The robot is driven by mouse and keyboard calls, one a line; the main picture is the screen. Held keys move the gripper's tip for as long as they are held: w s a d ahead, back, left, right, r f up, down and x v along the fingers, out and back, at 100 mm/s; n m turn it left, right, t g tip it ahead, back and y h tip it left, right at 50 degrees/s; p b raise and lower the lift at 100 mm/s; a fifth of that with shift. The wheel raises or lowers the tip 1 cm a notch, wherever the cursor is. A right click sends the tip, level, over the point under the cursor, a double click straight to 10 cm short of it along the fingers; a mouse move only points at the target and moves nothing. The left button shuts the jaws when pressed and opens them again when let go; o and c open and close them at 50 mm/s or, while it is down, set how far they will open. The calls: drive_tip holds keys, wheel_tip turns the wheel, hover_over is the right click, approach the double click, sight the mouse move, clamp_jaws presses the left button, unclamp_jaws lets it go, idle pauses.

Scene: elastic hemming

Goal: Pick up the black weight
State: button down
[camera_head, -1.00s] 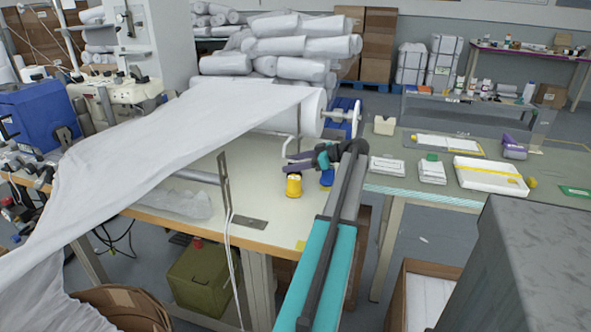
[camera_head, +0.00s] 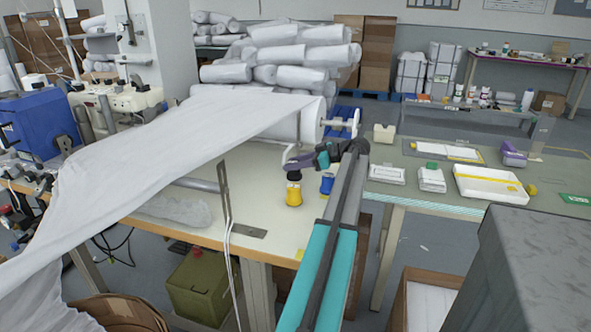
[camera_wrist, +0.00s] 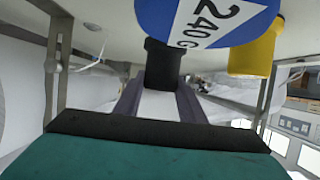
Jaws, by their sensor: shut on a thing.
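My gripper (camera_head: 297,164) is over the white table, its purple fingers shut on the black weight (camera_head: 294,176). In the head view the black weight shows just above the yellow weight (camera_head: 294,193); I cannot tell whether they touch. In the wrist view, which looks upside down, the black weight (camera_wrist: 163,66) sits between the purple fingers. The blue weight (camera_wrist: 200,22), marked 240 G, partly covers it there. The yellow weight (camera_wrist: 256,50) is at the right. In the head view the blue weight (camera_head: 327,184) stands right of the yellow one, below my arm.
A large white fabric roll (camera_head: 312,120) lies behind the gripper, its sheet (camera_head: 150,150) stretched to the left. A thin metal post (camera_head: 225,195) stands on the table to the left. A green table (camera_head: 430,205) with white packs is at the right.

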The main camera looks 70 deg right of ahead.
wheel_tip(320, 180, up, 7)
drive_tip(key=shift+f, duration=0.1)
idle(0.7)
